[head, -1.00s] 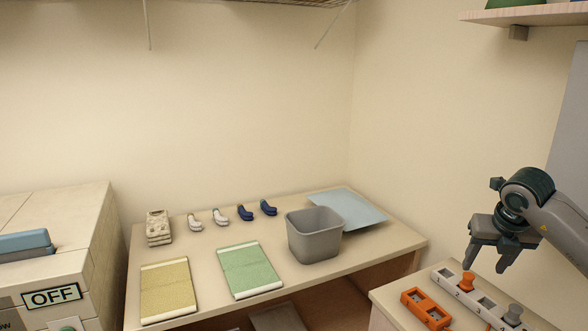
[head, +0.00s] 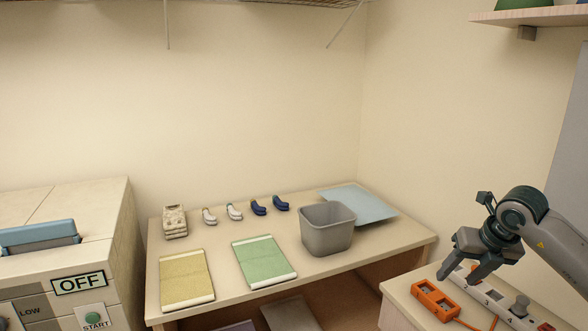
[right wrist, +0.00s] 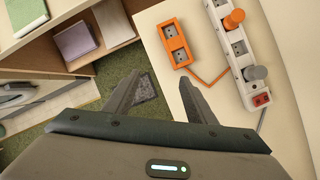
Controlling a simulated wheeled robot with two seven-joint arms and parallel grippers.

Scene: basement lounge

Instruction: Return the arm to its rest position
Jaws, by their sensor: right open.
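My right gripper (head: 461,276) is open and empty. In the head view it hangs at the right, over the left part of a pale counter (head: 400,292) with a power strip (head: 497,299) on it. In the right wrist view its two dark fingers (right wrist: 160,98) stand apart with nothing between them. The strip (right wrist: 240,45) lies beyond the fingers there, with an orange plug (right wrist: 234,19) and a grey plug (right wrist: 256,73) in it. My left gripper is in neither view.
An orange socket box (head: 435,300) lies beside the strip. A table (head: 225,300) holds a grey bin (head: 327,230), a yellow towel (head: 186,278), a green towel (head: 264,262), a blue sheet (head: 358,204) and small items. A machine with an OFF sign (head: 80,283) stands left. A shelf (head: 530,15) is upper right.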

